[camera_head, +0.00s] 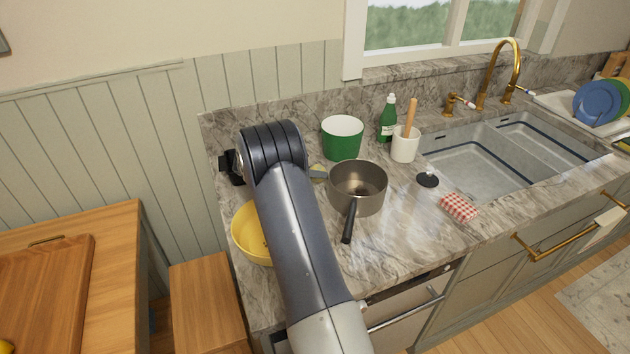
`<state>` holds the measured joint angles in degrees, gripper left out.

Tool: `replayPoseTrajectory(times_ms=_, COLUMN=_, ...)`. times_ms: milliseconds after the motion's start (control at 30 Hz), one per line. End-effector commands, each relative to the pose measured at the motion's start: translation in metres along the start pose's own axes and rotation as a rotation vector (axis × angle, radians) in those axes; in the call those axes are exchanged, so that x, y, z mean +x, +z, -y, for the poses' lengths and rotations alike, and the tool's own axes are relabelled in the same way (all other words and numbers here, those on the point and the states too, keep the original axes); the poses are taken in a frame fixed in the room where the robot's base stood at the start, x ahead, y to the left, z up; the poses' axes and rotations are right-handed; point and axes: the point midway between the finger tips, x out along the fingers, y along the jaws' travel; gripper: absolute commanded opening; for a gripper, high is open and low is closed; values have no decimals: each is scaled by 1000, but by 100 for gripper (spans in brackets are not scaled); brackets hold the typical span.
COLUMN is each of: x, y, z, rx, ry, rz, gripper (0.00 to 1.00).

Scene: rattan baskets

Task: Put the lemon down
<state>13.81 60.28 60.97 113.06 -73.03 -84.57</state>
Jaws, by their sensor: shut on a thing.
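I cannot make out my gripper or its fingertips; my arm (300,230) rises from the bottom edge and bends over the left end of the counter, covering what is behind it. No lemon shows clearly. A small yellow thing (5,347), cut off by the bottom left corner, lies by the wooden board; too little shows to tell what it is. A yellow bowl (246,235) stands on the counter, partly hidden by my arm.
A steel saucepan (343,188) stands right of my arm, its handle toward the front. Behind are a green pot (343,145), a green bottle (387,122) and a white utensil holder (405,147). A checked cloth (459,207) lies by the sink (470,165). The front counter (400,243) is clear.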

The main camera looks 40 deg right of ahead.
Motion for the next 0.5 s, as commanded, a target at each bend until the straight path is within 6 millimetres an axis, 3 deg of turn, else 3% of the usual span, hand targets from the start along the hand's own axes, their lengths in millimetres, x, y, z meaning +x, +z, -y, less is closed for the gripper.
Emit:
replayPoseTrajectory(times_ms=300, x=17, y=30, z=11, rx=-2, ry=0, rz=0, gripper=25)
replayPoseTrajectory(times_ms=500, x=18, y=30, z=12, rx=0, ry=0, rz=0, gripper=25)
